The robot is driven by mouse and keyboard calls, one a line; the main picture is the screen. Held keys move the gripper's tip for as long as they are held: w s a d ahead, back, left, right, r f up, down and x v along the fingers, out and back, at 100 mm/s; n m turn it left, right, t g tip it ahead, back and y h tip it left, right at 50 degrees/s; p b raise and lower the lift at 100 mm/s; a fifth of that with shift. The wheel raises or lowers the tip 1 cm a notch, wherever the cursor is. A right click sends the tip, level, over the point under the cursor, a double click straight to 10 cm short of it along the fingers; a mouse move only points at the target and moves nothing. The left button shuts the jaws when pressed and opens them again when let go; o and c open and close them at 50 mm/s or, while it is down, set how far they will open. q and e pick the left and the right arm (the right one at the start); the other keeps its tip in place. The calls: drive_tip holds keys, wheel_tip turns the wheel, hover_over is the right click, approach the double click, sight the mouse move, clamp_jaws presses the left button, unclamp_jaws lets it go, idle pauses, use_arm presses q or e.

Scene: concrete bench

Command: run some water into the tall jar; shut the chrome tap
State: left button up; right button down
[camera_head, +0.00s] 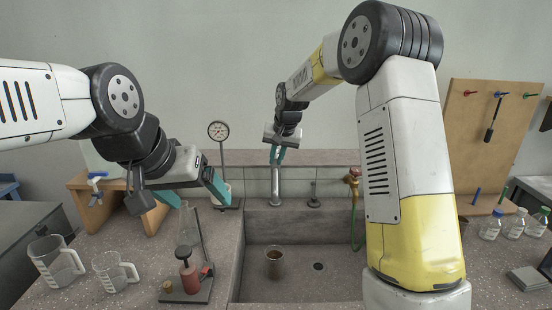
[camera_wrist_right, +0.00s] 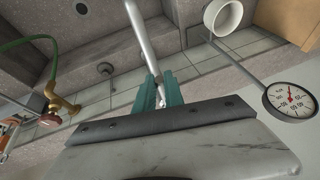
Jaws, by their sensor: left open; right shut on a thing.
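The chrome tap (camera_head: 276,188) stands at the back edge of the sink; its spout also shows in the right wrist view (camera_wrist_right: 142,38). My right gripper (camera_head: 277,155) is shut on the top of the tap, with teal fingers around it in the right wrist view (camera_wrist_right: 158,92). The exact grip on its handle is partly hidden. A brownish, open-topped jar (camera_head: 274,264) stands upright in the sink, in front of the tap and apart from both grippers. No water stream is distinguishable. My left gripper (camera_head: 181,195) is open and empty above the left counter.
The sink (camera_head: 335,289) has a drain right of the jar. A brass tap (camera_head: 352,178) with a green hose and a gauge (camera_head: 218,131) flank the chrome tap.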

drive_tip(key=shift+r, duration=0.1)
drive_tip(key=shift+w+r+g, duration=0.2)
drive_tip(key=shift+r+g, duration=0.35)
drive_tip(key=shift+g, duration=0.15)
drive_tip(key=c, duration=1.4)
unclamp_jaws()
drive_tip(key=shift+c, duration=0.2)
drive_tip(key=v, duration=0.7)
drive_tip(key=shift+s+r, duration=0.2)
drive_tip(key=shift+r, duration=0.15)
